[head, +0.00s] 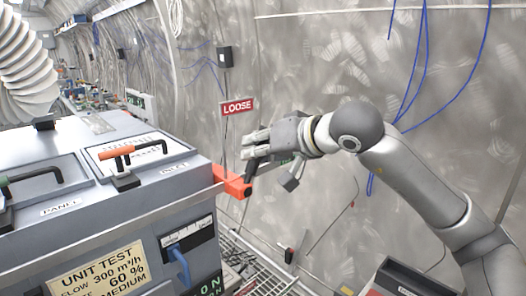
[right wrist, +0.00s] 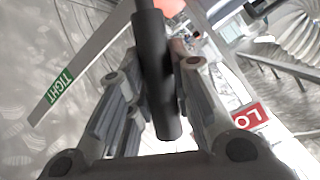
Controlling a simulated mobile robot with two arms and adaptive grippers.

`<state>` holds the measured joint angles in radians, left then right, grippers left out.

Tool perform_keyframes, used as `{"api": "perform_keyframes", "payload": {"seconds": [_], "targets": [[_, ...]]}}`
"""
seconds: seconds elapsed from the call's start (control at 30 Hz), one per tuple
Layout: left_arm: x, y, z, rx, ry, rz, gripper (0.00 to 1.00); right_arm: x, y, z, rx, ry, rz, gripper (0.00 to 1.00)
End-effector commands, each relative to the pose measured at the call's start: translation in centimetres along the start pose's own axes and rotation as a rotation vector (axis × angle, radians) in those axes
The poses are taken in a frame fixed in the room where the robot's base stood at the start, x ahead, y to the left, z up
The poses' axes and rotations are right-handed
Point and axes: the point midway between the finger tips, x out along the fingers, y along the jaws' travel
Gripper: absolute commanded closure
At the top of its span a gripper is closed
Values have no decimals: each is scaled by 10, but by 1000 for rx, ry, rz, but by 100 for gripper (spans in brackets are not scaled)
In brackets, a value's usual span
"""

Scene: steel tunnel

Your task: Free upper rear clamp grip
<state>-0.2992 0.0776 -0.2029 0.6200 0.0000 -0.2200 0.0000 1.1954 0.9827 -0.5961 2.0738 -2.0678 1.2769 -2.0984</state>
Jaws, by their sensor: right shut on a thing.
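The clamp at the unit's rear right edge shows in the head view as an orange-red body (head: 236,186). Its black grip (right wrist: 155,75) shows in the right wrist view as a dark rod between the fingers, with a blurred red part behind it at the top edge. My right gripper (head: 252,152) is shut on this grip, its fingers on either side of the rod. In the head view the fingers hide most of the grip. A red LOOSE sign (head: 237,107) and, in the right wrist view, a green TIGHT sign (right wrist: 58,92) are near the clamp. My left gripper is out of view.
The grey test unit (head: 120,215) fills the left, with an orange-handled lever (head: 130,151) and a green-tipped lever (head: 32,176) on top. A ribbed hose (head: 28,65) hangs at upper left. Blue cables (head: 425,60) hang along the metal wall. A grating (head: 255,270) lies below.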

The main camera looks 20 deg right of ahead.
Motion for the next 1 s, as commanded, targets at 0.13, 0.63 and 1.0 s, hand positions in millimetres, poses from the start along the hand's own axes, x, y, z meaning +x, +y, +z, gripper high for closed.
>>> {"api": "perform_keyframes", "payload": {"seconds": [0.13,0.63,1.0], "targets": [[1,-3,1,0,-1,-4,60,1,-6,5,-64,2,27,100],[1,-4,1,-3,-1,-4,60,1,-10,8,-121,11,52,100],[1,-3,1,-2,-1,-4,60,0,-10,6,-119,14,50,57]]}}
